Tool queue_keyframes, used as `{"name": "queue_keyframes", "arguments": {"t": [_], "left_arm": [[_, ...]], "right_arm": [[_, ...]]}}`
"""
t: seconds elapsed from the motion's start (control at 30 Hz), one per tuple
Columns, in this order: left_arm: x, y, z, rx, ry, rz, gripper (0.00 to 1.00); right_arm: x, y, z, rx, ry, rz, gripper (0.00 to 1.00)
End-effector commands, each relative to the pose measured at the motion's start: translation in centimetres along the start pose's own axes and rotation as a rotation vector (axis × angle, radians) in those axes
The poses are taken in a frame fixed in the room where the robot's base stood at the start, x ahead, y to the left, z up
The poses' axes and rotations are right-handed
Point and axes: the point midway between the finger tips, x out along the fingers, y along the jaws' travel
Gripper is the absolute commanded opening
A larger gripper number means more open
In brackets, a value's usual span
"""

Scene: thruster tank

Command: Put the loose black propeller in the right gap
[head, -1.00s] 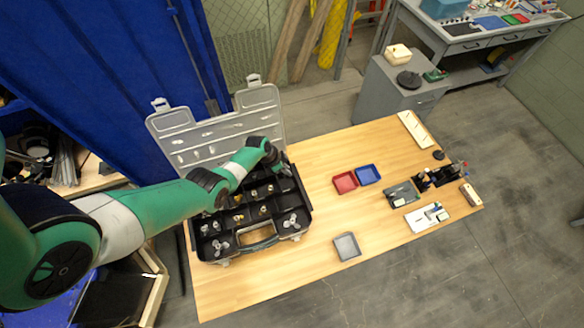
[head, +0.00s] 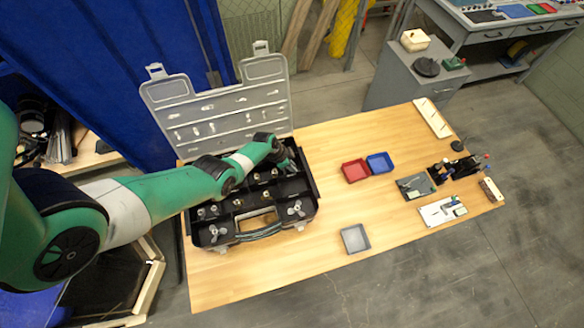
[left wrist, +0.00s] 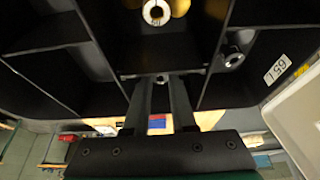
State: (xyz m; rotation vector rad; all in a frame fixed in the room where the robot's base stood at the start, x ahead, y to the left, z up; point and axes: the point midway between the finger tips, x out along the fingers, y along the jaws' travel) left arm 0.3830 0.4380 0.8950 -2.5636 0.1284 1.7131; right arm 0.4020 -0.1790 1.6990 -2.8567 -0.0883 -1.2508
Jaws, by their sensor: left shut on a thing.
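The open black case (head: 262,232) stands on the wooden table, its pale lid raised at the back. My left gripper (head: 289,166) reaches into the case's right rear part. In the left wrist view its fingers (left wrist: 162,82) are shut on a small dark thing with a grey round centre (left wrist: 162,78), against black dividers. I cannot make out its shape, or whether it is the loose black propeller. The right gap cannot be told apart here.
A red tray (head: 355,171), a blue tray (head: 380,163) and a grey tray (head: 355,239) stand right of the case. Tools and small parts crowd the table's right end. The wood between the case and the trays is clear.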

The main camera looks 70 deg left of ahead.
Motion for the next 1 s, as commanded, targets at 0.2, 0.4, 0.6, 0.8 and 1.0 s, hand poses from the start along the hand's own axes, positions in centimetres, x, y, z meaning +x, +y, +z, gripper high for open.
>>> {"name": "queue_keyframes", "arguments": {"t": [0.2,0.4,0.6,0.8,1.0], "left_arm": [[0.3,0.0,0.1,0.0,0.0,0.0,0.0],[0.2,0.0,0.1,0.0,0.0,0.0,0.36],[0.0,0.0,0.0,0.0,0.0,0.0,0.36],[-2.7,0.0,-0.3,-0.001,0.0,-0.001,0.36],[-7.4,0.0,-0.5,-0.003,-0.001,-0.001,0.36]], "right_arm": [[-0.3,0.0,0.2,0.0,0.001,0.0,0.5],[-0.1,0.0,0.1,0.0,0.001,0.0,0.5],[0.0,0.0,0.0,0.0,0.001,0.0,0.5],[1.9,0.0,-1.8,0.0,0.0,0.0,0.5],[5.5,0.0,-5.1,0.0,0.001,0.0,0.5]]}}
